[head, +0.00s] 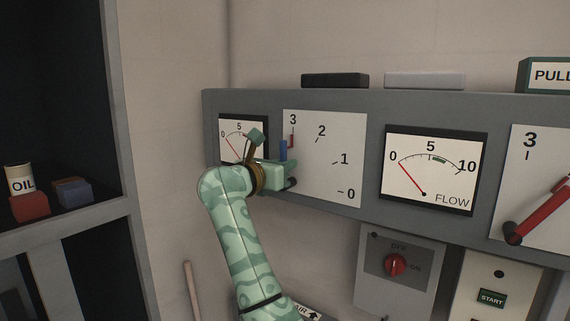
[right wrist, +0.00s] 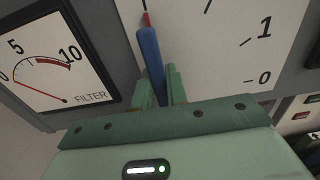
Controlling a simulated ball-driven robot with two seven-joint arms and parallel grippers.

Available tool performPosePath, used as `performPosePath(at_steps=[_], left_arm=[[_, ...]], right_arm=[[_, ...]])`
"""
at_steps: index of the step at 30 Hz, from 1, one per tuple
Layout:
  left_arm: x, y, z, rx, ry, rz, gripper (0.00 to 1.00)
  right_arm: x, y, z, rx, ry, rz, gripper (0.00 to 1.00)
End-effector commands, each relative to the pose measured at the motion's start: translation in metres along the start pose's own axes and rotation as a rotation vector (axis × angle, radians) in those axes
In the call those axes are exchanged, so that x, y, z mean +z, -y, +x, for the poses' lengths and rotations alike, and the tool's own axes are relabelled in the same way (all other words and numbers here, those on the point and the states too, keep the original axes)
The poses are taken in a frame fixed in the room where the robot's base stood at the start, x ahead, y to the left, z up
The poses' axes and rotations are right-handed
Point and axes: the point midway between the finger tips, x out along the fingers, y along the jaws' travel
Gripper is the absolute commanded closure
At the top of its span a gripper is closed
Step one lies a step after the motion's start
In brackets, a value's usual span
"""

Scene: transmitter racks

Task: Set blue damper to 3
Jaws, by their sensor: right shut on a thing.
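The blue damper lever (head: 283,150) stands nearly upright on its white dial plate (head: 325,185), marked 0 to 3. Its red tip points up at the mark under the 3. My right gripper (head: 286,170) is at the lower left of this plate, shut on the blue lever. In the right wrist view the blue lever (right wrist: 150,58) rises from between the green fingers (right wrist: 160,88), with the red tip at its upper end. The lever's lower part is hidden by the gripper. My left gripper is not in view.
The FILTER gauge (right wrist: 45,62) is left of the damper plate and the FLOW gauge (head: 432,170) right of it. A red lever (head: 540,210) sits on another plate at far right. A red knob (head: 396,265) is below.

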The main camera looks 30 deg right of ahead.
Motion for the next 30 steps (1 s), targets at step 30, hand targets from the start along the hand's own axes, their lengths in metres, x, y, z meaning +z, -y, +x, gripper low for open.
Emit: performPosePath(at_steps=[30], left_arm=[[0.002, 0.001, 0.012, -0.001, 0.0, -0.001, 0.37]], right_arm=[[-0.004, -0.002, -0.029, 0.004, -0.001, -0.007, 0.64]])
